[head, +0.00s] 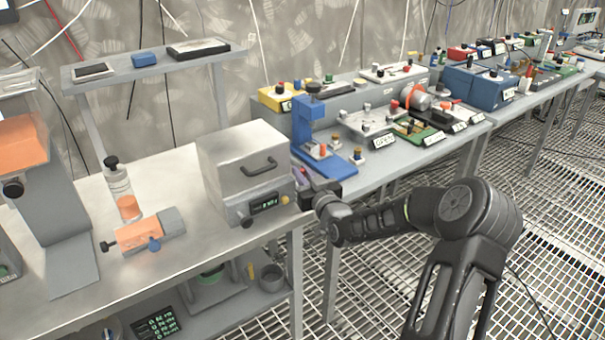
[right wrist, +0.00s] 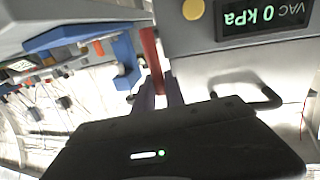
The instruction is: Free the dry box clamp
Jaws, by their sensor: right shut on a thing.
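The dry box (head: 243,160) is a grey metal box with a dark handle on its lid and a small lit display on its front. My right gripper (head: 316,186) is at its right side. In the right wrist view, the gripper's two purple fingers (right wrist: 158,92) are shut on a red bar, which looks like the clamp lever (right wrist: 151,55), standing beside the box wall. The box's display (right wrist: 263,17) reads VAC 0 kPa there. The lever is mostly hidden by my gripper in the head view. My left gripper is not in view.
A blue press-like stand (head: 309,130) is close behind my right gripper on the adjoining bench. The grated floor (head: 365,295) in front of the benches looks clear.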

